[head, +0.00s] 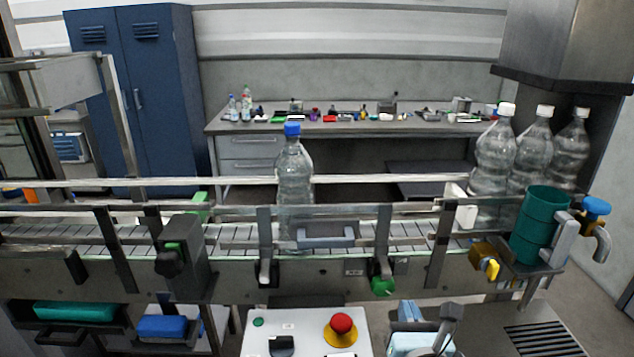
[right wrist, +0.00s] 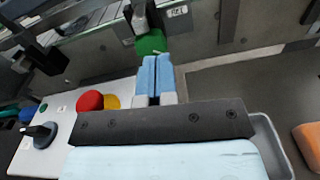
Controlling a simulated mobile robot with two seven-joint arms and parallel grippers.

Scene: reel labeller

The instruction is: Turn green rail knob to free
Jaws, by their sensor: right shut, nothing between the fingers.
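The green rail knob (head: 383,286) sits on the front of the conveyor, below a rail bracket, right of centre in the head view. In the right wrist view the green knob (right wrist: 150,43) shows just beyond my fingertips. My right gripper (head: 409,308) is below and to the right of the knob in the head view. Its blue fingers (right wrist: 157,62) are together with nothing between them. I cannot tell whether the fingertips touch the knob. My left gripper is not in view.
A control panel with a red emergency button (head: 341,324) stands just left of my right gripper. A blue-capped bottle (head: 294,180) stands on the conveyor (head: 100,235). A yellow knob (head: 491,268) and a green cylinder (head: 536,228) are at the right.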

